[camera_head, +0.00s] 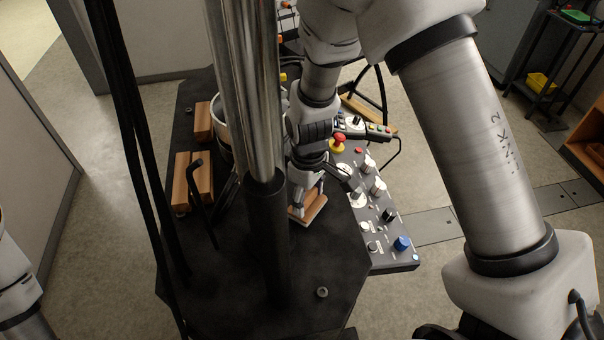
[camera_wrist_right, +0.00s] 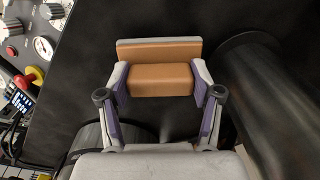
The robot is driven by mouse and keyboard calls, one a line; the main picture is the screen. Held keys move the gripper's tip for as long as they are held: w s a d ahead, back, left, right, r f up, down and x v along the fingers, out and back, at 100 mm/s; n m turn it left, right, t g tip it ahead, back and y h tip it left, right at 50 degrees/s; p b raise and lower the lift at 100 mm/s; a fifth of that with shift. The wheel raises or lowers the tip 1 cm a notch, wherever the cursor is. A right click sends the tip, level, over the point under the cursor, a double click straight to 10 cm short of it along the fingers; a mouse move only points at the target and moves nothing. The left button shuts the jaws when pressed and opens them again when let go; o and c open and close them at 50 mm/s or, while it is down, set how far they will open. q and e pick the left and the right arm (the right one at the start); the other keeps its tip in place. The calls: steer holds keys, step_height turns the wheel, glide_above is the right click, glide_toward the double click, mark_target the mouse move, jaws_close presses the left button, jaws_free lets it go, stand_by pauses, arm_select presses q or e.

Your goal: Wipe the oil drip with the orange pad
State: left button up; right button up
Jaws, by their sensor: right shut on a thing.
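The orange pad (camera_wrist_right: 160,80) is a block on a wider flat plate with a grey edge. My right gripper (camera_wrist_right: 158,86) is shut on the block, one finger against each side. In the head view the pad (camera_head: 314,208) shows under my right gripper (camera_head: 307,196), low over the black table (camera_head: 260,312); I cannot tell whether it touches the top. I cannot make out the oil drip on the dark surface. My left gripper is out of view; only part of my left arm shows at the left edge.
A chrome column with a black sleeve (camera_head: 267,230) stands just left of the pad. A control panel (camera_head: 378,215) with knobs and a red button is on the right. Orange-brown blocks (camera_head: 185,182) and a bent black rod (camera_head: 203,205) are on the left. The table's front is mostly clear.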

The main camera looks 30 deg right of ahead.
steer(key=shift+d+r+p, duration=0.15)
steer(key=shift+r+p, duration=0.2)
steer(key=shift+r, duration=0.35)
steer(key=shift+s+d+r+p, duration=0.1)
steer(key=shift+r+p, duration=0.65)
steer(key=shift+r, duration=0.05)
steer(key=shift+a+r+p, duration=0.2)
steer(key=shift+r+p, duration=0.85)
steer(key=shift+r, duration=0.1)
steer(key=shift+d+r+p, duration=0.1)
steer(key=shift+r+p, duration=0.4)
steer(key=shift+r, duration=0.05)
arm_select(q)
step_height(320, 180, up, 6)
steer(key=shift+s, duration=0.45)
arm_select(e)
steer(key=shift+f, duration=0.1)
